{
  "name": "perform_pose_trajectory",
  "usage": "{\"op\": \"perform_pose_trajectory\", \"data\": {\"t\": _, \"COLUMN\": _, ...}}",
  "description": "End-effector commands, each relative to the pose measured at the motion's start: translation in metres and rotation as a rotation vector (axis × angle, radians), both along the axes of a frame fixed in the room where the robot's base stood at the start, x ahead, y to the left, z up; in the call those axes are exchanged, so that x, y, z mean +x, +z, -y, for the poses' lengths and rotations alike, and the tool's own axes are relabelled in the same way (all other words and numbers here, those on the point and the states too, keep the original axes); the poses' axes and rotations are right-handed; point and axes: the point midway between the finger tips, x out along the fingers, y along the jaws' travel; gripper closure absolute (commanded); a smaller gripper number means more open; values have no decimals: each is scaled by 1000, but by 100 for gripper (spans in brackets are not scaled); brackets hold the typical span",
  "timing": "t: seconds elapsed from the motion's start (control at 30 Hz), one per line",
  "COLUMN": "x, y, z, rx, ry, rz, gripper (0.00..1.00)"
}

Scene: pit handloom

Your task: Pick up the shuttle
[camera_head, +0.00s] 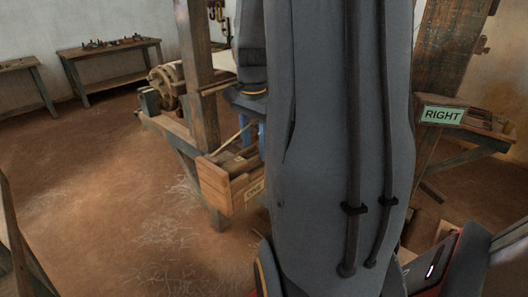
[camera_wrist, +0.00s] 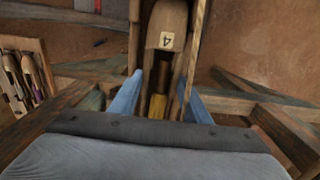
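The wooden shuttle (camera_wrist: 170,20) lies lengthwise in a narrow wooden trough in the wrist view. It carries a pale tag with a "4" and has a dark slot with a yellow piece inside. My gripper (camera_wrist: 161,78) is open, with one blue finger on each side of the shuttle's near part. Whether the fingers touch it cannot be told. In the head view, blue finger parts show beside the wooden box (camera_head: 217,185) on the loom; my arm hides much of the area, and I cannot make out the shuttle there.
A tray (camera_wrist: 44,62) with several shuttle-like pieces is at left in the wrist view. Loom posts (camera_head: 200,110) and beams stand close around my gripper. A bench (camera_head: 95,50) stands at the back wall. A "RIGHT" sign (camera_head: 442,115) hangs at right. Open earth floor (camera_head: 110,200) lies left.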

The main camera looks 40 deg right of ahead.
Motion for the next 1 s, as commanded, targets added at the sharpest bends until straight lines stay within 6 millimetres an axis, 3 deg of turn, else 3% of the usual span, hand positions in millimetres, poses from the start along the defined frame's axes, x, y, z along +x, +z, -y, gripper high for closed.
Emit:
{"op": "perform_pose_trajectory", "data": {"t": 0.03, "x": 0, "y": 0, "z": 0, "rx": 0, "ry": 0, "rz": 0, "gripper": 70}}
{"op": "perform_pose_trajectory", "data": {"t": 0.13, "x": 0, "y": 0, "z": 0, "rx": 0, "ry": 0, "rz": 0, "gripper": 86}}
{"op": "perform_pose_trajectory", "data": {"t": 0.47, "x": 1, "y": 9, "z": 1, "rx": -3, "ry": 0, "rz": 4, "gripper": 86}}
{"op": "perform_pose_trajectory", "data": {"t": 0.8, "x": 2, "y": 69, "z": 1, "rx": -3, "ry": 0, "rz": 4, "gripper": 86}}
{"op": "perform_pose_trajectory", "data": {"t": 1.0, "x": 1, "y": 94, "z": 1, "rx": -2, "ry": 0, "rz": 2, "gripper": 86}}
